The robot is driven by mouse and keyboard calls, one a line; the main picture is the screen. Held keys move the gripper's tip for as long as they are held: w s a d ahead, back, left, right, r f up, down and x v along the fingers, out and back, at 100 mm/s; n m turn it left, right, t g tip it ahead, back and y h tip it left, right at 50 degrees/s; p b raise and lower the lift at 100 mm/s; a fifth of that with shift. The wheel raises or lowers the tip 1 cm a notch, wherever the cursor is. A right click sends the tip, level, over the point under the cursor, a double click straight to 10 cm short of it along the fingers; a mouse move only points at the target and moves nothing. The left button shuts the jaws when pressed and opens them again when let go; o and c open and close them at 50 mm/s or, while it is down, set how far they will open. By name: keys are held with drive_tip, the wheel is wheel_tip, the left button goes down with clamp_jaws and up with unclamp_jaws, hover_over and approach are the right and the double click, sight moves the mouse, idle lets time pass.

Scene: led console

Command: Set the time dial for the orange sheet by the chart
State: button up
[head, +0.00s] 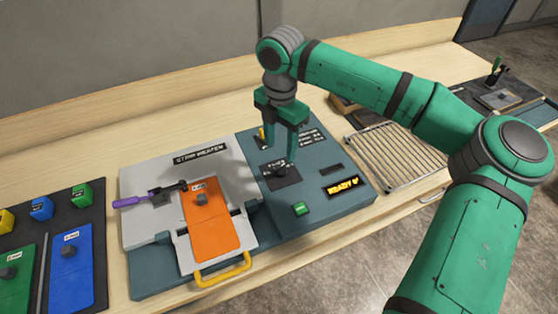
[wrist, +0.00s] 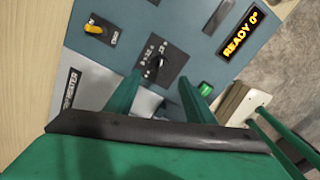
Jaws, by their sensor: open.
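The time dial (head: 281,172) is a small black knob on a dark plate in the console's teal panel. In the wrist view the dial (wrist: 156,62) shows with white marks around it; its exact setting is too small to read. My gripper (head: 283,152) points down just above the dial, open and empty. In the wrist view my gripper's fingers (wrist: 160,82) are spread apart below the dial in the picture. The orange sheet (head: 209,236) lies on the grey strip heater plate with a small grey block on it. The chart (head: 312,136) is white text behind my gripper, too small to read.
A lit display (head: 342,187) reads READY, and a green button (head: 300,208) sits nearby. A yellow switch (wrist: 95,28) stands near the dial. A purple-handled tool (head: 150,196), a yellow handle (head: 222,270) and a wire rack (head: 395,155) are around.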

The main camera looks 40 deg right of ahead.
sight(281, 167)
wheel_tip(281, 167, down, 8)
drive_tip(key=shift+s+f, duration=0.1)
drive_tip(key=shift+c, duration=0.7)
drive_tip(key=c, duration=0.9)
